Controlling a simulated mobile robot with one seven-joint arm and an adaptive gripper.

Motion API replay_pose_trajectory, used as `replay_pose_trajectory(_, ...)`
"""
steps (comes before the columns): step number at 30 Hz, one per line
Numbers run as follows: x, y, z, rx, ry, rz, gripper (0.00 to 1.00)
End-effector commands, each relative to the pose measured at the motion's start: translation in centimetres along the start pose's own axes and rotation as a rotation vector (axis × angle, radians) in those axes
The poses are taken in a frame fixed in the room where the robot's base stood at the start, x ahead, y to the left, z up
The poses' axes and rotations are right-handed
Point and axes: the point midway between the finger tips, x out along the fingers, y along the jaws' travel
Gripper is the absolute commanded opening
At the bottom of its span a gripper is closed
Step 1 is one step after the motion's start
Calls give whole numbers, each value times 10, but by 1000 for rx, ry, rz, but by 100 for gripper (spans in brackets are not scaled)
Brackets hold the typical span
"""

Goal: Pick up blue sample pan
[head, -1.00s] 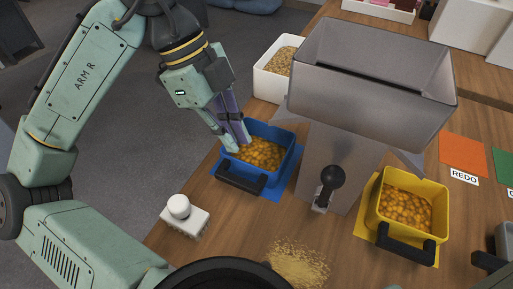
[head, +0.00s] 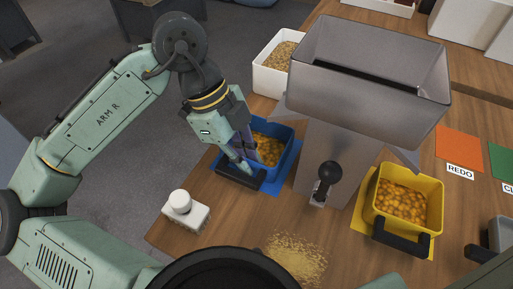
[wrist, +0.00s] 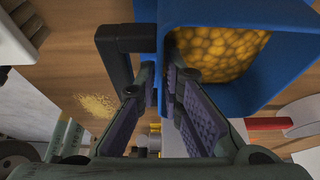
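The blue sample pan (head: 284,154), filled with orange-yellow beads, stands on a blue mat (head: 291,177) on the wooden table, its black handle (head: 238,178) towards me. My gripper (head: 243,164) points down at the pan's handle side. In the wrist view my gripper (wrist: 160,80) has a gap between its purple-padded fingers. The blue pan's wall (wrist: 165,10) lies at the gap, with the black handle (wrist: 114,62) to the left and the beads (wrist: 218,50) to the right. I cannot tell whether the fingers touch the pan.
A grey hopper (head: 368,75) with a black-knobbed lever (head: 329,175) stands right of the blue pan. A yellow pan (head: 436,206) is further right. Spilled grains (head: 296,258) lie in front.

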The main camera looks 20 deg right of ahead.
Motion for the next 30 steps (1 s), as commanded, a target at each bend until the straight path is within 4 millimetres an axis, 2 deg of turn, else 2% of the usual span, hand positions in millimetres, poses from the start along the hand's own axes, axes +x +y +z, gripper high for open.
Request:
replay_pose_trajectory(19,4,0,2,0,0,0,8)
replay_pose_trajectory(24,4,0,2,0,0,0,0)
replay_pose_trajectory(30,4,0,2,0,0,0,0)
